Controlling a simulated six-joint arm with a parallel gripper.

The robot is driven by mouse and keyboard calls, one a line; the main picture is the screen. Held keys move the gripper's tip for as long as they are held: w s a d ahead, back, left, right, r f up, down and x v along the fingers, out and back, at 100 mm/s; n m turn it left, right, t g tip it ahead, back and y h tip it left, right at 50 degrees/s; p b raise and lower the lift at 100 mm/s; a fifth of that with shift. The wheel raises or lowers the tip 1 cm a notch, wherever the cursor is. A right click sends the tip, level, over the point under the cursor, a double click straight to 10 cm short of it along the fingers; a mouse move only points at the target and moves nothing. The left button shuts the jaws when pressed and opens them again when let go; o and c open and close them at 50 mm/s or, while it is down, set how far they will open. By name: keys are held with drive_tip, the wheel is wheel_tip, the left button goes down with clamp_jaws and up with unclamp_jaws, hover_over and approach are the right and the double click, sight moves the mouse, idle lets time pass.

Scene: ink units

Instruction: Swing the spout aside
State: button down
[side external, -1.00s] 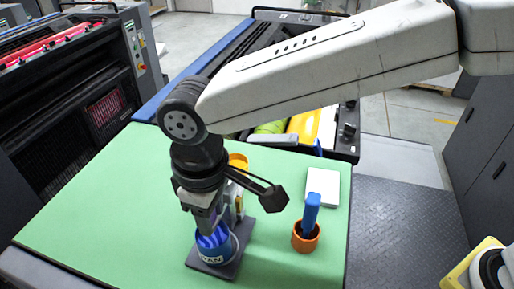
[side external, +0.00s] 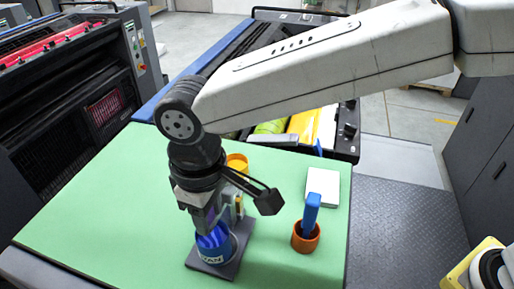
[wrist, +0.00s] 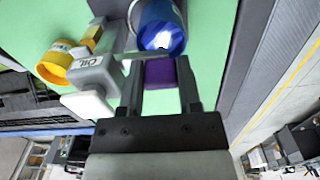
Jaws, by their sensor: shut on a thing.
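My gripper (side external: 208,222) points down over the blue ink tin (side external: 212,255), which stands upright on a dark grey baseplate (side external: 232,266). In the wrist view my gripper (wrist: 160,62) is shut on a purple piece (wrist: 160,73) between its fingers. A thin grey arm (wrist: 142,56), which looks like the spout, runs from the grey block marked OIL (wrist: 93,72) to this purple piece. The blue tin (wrist: 160,32) lies just beyond the fingertips, with a bright spot inside. The join of arm and purple piece is partly hidden.
A yellow tin (side external: 237,161) stands behind the unit on the green mat (side external: 115,205). An orange cup (side external: 306,240) with a blue tool (side external: 311,212) stands to the right, and a white block (side external: 323,186) behind it. The mat's left side is clear.

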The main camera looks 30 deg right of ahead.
drive_tip(key=w+a+m, duration=0.1)
drive_tip(key=w+m, duration=0.6)
drive_tip(key=m, duration=0.7)
drive_tip(key=shift+w+r+m, duration=0.1)
drive_tip(key=shift+w+m, duration=0.05)
drive_tip(key=shift+m, duration=0.15)
idle(0.3)
drive_tip(key=c, duration=0.6)
unclamp_jaws()
drive_tip(key=shift+o, duration=0.2)
wheel_tip(320, 180, up, 8)
